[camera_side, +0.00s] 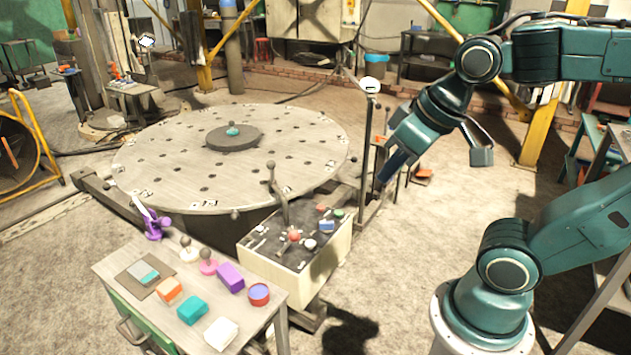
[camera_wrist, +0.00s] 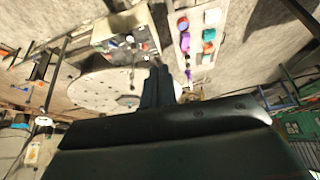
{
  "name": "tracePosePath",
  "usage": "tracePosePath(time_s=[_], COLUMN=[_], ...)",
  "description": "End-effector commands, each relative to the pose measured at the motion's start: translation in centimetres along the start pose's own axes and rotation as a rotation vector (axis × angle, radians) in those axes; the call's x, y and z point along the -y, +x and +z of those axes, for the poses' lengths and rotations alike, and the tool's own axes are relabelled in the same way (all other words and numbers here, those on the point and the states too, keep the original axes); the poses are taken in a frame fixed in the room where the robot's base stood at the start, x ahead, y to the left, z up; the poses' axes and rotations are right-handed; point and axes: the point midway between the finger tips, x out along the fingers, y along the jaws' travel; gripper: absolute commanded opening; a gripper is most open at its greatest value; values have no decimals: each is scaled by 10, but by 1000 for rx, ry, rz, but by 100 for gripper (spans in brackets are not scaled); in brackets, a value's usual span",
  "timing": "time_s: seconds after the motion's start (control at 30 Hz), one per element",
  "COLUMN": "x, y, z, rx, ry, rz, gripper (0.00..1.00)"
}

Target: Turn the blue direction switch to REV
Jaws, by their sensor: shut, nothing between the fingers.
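The control box (camera_side: 296,268) is cream with a dark top panel and stands in front of the large round table. The blue switch (camera_side: 327,226) sits on the right part of that panel; its lettering and setting are too small to read. My gripper (camera_side: 384,181) is shut and empty, pointing down to the right of the box and above it, apart from the switch. In the wrist view the closed dark fingers (camera_wrist: 159,72) cover part of the round table, and the control box (camera_wrist: 112,31) shows beyond them, too small to make out the switch.
Near the switch are a red knob (camera_side: 294,236), a white knob (camera_side: 310,244), a green button (camera_side: 339,213) and an upright lever (camera_side: 278,195). A side table (camera_side: 187,333) holds several coloured blocks. A thin post (camera_side: 369,150) stands close to my gripper.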

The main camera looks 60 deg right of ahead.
Motion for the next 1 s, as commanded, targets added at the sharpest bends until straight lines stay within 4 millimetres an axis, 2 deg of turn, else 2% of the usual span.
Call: tracePosePath(time_s=[0.47, 1.0], x=[-21, -56], y=[50, 128], z=[-52, -95], rx=[34, 60], ry=[187, 391], rz=[62, 148], gripper=[0, 0])
